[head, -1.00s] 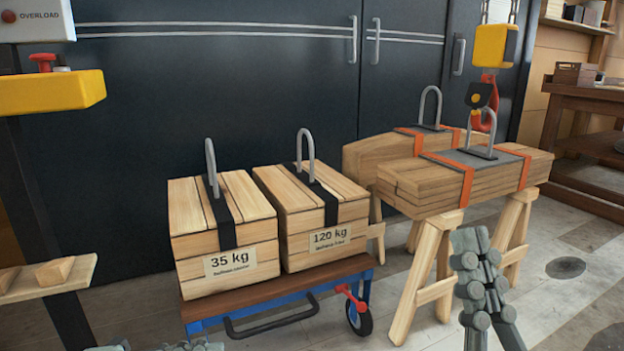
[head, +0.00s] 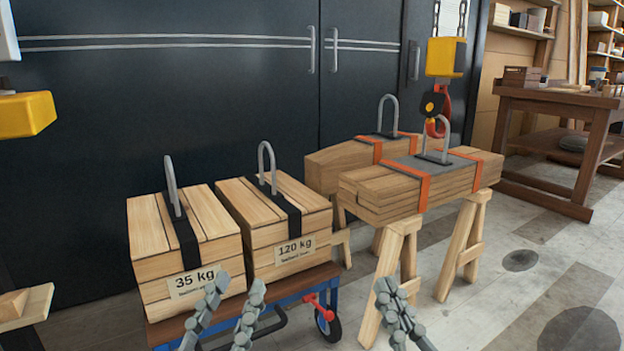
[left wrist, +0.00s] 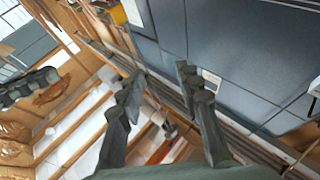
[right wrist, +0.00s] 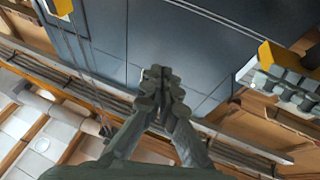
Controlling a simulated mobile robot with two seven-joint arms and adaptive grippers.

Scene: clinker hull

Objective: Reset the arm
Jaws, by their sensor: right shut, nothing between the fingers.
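My left gripper (head: 236,288) is in the lower middle of the head view, in front of the two crates. Its two grey fingers stand apart with nothing between them, as the left wrist view (left wrist: 158,75) also shows. My right gripper (head: 385,288) is to its right, in front of the near sawhorse. Its fingers are together, and the right wrist view (right wrist: 158,75) shows the tips meeting with nothing held. Both grippers point upward in the head view. The arms behind them are mostly out of the head view.
The 35 kg crate (head: 149,262) and 120 kg crate (head: 262,230) stand on a blue cart (head: 287,292). A strapped timber bundle (head: 375,190) rests on sawhorses (head: 392,262), another behind it. An orange hook (head: 441,122) hangs at the near bundle's handle; contact is unclear.

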